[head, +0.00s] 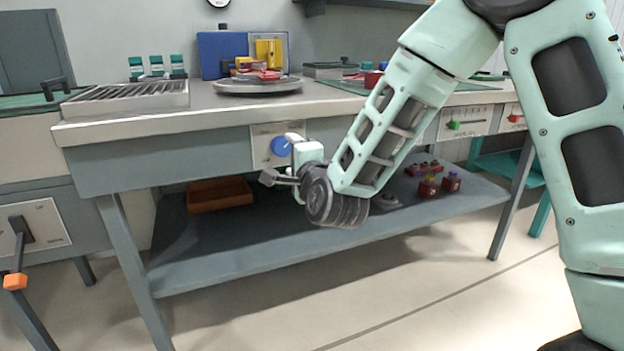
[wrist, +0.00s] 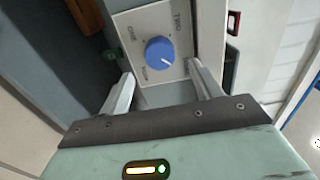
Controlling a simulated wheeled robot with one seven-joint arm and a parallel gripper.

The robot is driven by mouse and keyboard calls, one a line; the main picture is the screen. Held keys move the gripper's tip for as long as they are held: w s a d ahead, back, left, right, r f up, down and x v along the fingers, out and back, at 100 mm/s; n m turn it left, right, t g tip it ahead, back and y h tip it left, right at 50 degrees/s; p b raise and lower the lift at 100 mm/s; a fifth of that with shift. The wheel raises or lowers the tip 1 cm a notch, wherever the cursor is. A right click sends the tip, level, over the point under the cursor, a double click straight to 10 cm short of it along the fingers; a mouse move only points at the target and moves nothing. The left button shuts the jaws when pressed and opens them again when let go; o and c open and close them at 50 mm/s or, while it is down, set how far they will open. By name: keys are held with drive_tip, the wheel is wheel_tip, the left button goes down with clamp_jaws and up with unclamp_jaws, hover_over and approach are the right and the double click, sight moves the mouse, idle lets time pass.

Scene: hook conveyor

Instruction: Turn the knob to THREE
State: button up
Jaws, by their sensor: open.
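The round blue knob (head: 281,146) sits on a pale panel (head: 261,158) on the bench's front face. In the wrist view the blue knob (wrist: 158,53) is ahead, between and beyond the fingertips. A white pointer line on it points to the lower right of that picture. Small dark labels are printed around it on the panel (wrist: 127,19); they are too small and turned to read surely. My gripper (head: 280,160) is open and empty in front of the panel. In the wrist view its two fingers (wrist: 160,76) are spread wide, apart from the knob.
Under the bench, the lower shelf (head: 230,262) holds an orange-brown tray (head: 219,194) and several small parts. Further right on the bench front are a green slider (head: 454,125) and a red one (head: 516,118). An orange-ended lever (head: 15,281) stands out at left.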

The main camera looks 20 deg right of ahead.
drive_tip(key=s+b, duration=1.1)
drive_tip(key=s, duration=0.2)
drive_tip(key=shift+b, duration=0.4)
